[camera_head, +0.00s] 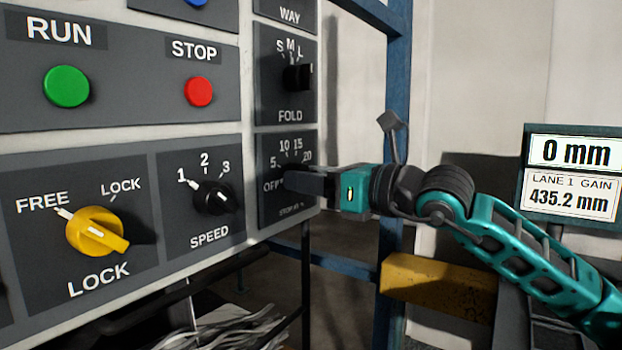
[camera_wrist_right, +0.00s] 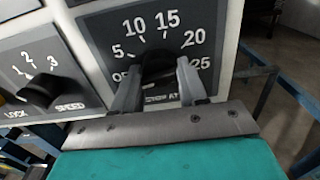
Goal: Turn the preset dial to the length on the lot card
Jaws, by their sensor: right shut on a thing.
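The preset dial is a black knob (camera_wrist_right: 157,63) on a dark plate marked OFF, 5, 10, 15, 20 and 25, with a partly covered STOP AT label. In the head view its plate (camera_head: 266,211) is at the panel's lower right corner, and my gripper hides most of the knob. My right gripper (camera_head: 293,182) reaches in from the right and is shut on this knob; in the right wrist view its fingers (camera_wrist_right: 160,74) are on either side of it. I cannot tell where the pointer stands. I see no lot card. My left gripper is not in view.
The SPEED knob (camera_head: 214,198) and yellow LOCK knob (camera_head: 95,232) are left of the dial. The FOLD knob (camera_head: 298,77) is above it. Green RUN (camera_head: 66,87) and red STOP (camera_head: 199,92) buttons are upper left. A display (camera_head: 571,152) reads 0 mm. A blue post (camera_head: 398,80) stands behind my arm.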

